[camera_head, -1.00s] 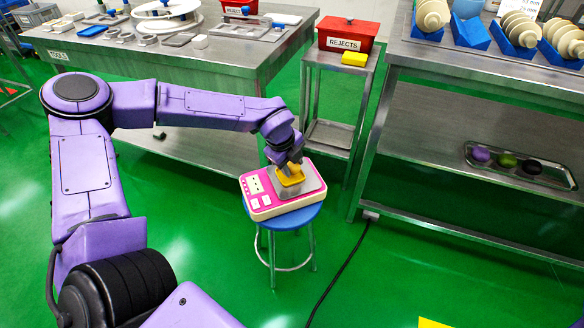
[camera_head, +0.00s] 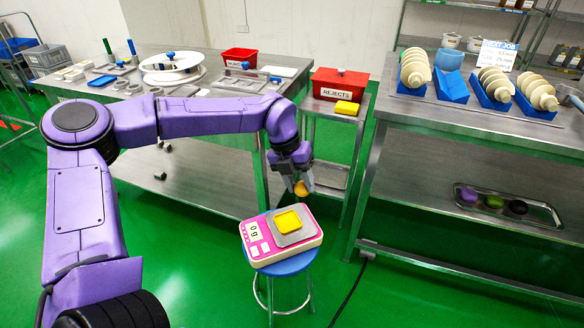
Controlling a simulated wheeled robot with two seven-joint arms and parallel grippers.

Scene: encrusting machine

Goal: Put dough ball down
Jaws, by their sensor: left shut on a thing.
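My left gripper (camera_head: 299,181) points down and is shut on a small orange-yellow dough ball (camera_head: 301,189). It holds the ball in the air above the back of the pink and white scale (camera_head: 262,252), apart from it. A flat yellow square piece (camera_head: 288,221) lies on the scale's grey pan (camera_head: 303,234). The scale's display (camera_head: 254,234) shows dark digits. The scale stands on a blue round stool (camera_head: 290,265). My right gripper is not in view.
A red REJECTS box (camera_head: 338,84) and a yellow block (camera_head: 346,108) are on the small metal stand behind. A steel bench (camera_head: 420,112) at the right holds blue racks of pale discs. Green floor is clear around the stool.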

